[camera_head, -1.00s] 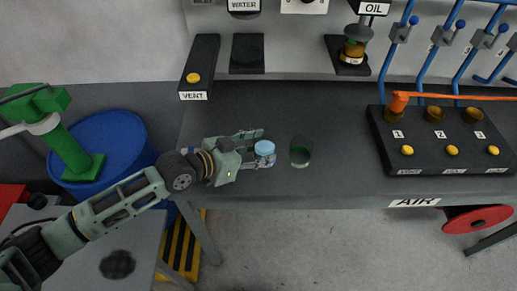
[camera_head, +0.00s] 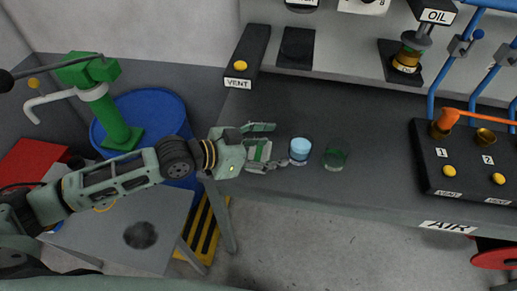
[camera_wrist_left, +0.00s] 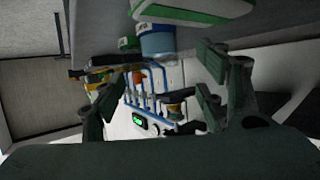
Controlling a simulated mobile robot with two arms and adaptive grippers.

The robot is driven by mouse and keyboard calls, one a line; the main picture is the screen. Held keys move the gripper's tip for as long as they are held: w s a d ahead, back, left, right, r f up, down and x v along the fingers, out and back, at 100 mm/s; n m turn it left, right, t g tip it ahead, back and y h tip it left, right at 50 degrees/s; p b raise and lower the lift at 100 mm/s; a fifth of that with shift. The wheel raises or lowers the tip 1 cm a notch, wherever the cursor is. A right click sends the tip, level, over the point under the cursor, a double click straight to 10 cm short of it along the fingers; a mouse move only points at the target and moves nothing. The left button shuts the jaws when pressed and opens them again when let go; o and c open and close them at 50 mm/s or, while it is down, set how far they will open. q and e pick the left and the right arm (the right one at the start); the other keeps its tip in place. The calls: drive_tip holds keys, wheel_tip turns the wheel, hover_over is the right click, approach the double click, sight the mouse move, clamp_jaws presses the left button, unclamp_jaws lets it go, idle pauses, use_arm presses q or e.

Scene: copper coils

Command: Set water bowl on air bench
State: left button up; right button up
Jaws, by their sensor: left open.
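The water bowl, a small light-blue glass cup (camera_head: 300,152), stands upright on the dark air bench (camera_head: 375,185), near its front edge. A similar dark green cup (camera_head: 336,158) stands just to its right. My left gripper (camera_head: 279,146) is open, with its fingers pointing right toward the blue cup, and its tips stop just left of the cup. The left wrist view shows the blue cup (camera_wrist_left: 158,42) beyond the open fingers, with the green cup (camera_wrist_left: 128,43) behind it. My right gripper is not in view.
A black VENT box (camera_head: 245,60) and an oil stand (camera_head: 405,62) are at the back of the bench. A switch box with copper cups (camera_head: 465,165) is at the right. A blue drum (camera_head: 150,112) stands left of the bench. The bench middle is clear.

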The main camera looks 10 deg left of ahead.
use_arm(q)
drive_tip(key=shift+v, duration=2.1)
